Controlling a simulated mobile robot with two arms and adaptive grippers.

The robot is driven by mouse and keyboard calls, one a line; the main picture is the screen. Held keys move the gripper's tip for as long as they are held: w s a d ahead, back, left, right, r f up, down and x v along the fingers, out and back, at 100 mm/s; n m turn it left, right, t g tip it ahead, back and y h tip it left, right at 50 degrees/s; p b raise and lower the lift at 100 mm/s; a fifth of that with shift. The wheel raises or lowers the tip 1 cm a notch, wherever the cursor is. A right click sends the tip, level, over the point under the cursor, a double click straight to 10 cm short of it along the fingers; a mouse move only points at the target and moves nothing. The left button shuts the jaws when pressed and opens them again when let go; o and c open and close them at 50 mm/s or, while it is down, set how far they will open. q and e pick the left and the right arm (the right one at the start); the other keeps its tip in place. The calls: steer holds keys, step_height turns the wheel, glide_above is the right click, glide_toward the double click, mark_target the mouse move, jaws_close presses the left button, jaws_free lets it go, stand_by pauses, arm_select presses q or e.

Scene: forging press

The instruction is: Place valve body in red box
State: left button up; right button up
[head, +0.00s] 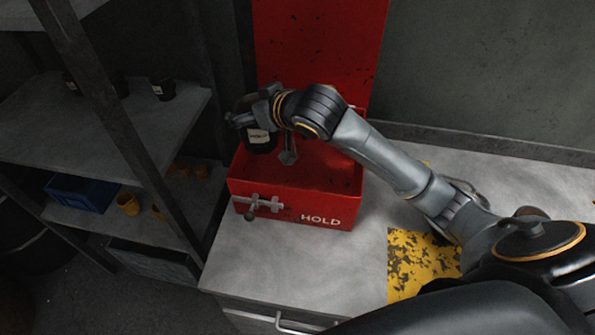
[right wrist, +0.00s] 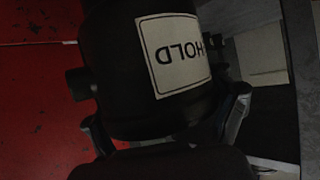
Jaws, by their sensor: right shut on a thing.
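The valve body (head: 259,140) is a dark, rounded part with a white label, which reads HOLD in the right wrist view (right wrist: 175,90). My right gripper (head: 264,136) is shut on it, with one finger on each side in the right wrist view (right wrist: 168,125). It holds the valve body at the left end of the open red box (head: 330,213), around the level of its rim. The box's front wall reads HOLD, and its inside looks empty where I can see it. I cannot tell whether the valve body touches the box. My left gripper is not in view.
The box stands on a grey bench (head: 285,262) with its red lid (head: 315,45) raised behind. A latch (head: 258,204) sits on its front. A shelf rack (head: 150,130) with dark pots, a blue bin (head: 82,194) and yellow cups stands close on the left.

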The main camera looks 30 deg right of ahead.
steer(key=shift+n+y, duration=0.7)
steer(key=w+d+f+p, duration=0.1)
steer(key=f, duration=0.4)
steer(key=w+d+f+p, duration=0.1)
steer(key=d+f, duration=0.1)
steer(key=f, duration=0.4)
steer(key=w+d+f+p, duration=0.1)
steer(key=w+d+f, duration=0.1)
steer(key=f, duration=0.4)
steer(key=shift+f, duration=0.35)
steer(key=shift+f, duration=0.15)
steer(key=o, duration=1.7)
steer(key=shift+s+f, duration=0.1)
